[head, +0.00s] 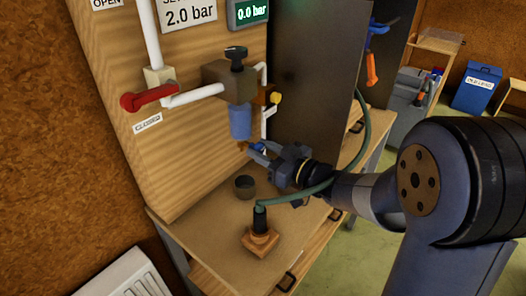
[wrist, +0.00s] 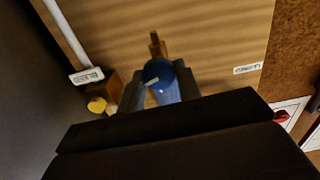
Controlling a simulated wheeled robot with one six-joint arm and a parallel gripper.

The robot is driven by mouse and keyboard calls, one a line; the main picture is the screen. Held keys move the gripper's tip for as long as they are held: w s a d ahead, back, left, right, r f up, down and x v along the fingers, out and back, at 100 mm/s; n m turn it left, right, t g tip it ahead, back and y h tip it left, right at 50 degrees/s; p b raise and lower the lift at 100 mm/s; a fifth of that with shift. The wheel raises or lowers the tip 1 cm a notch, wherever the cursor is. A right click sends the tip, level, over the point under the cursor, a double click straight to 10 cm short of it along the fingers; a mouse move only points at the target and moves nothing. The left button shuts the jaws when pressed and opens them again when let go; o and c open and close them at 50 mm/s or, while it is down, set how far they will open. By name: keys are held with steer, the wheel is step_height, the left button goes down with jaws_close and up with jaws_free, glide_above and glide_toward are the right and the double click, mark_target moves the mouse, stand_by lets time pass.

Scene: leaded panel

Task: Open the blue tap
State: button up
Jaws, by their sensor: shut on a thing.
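The blue tap (wrist: 158,73) is a small round blue knob with a white mark, under the blue bowl (head: 240,121) of the filter unit on the wooden panel. A brass spout (wrist: 155,43) shows beside it. My gripper (head: 260,149) reaches in from the right and is shut on the blue tap. In the wrist view, one finger stands on each side of the knob. The fingers hide most of the tap in the head view.
A red lever (head: 148,97) on the white pipe sits above a label. The display (head: 250,11) reads 0.0 bar. A yellow knob (head: 275,98) is beside the filter. A small dark cup (head: 245,186) and a green hose (head: 318,187) on a wooden block (head: 260,241) are below my gripper.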

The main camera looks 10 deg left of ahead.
steer(key=shift+s+a+f+n+b, duration=0.1)
steer(key=shift+n+b, duration=3.05)
steer(key=shift+n, duration=0.2)
steer(key=shift+f+n+b, duration=0.1)
steer(key=shift+n+b, duration=3)
steer(key=shift+n, duration=0.25)
steer(key=shift+r, duration=0.1)
steer(key=o, duration=0.9)
steer(key=shift+o, duration=0.2)
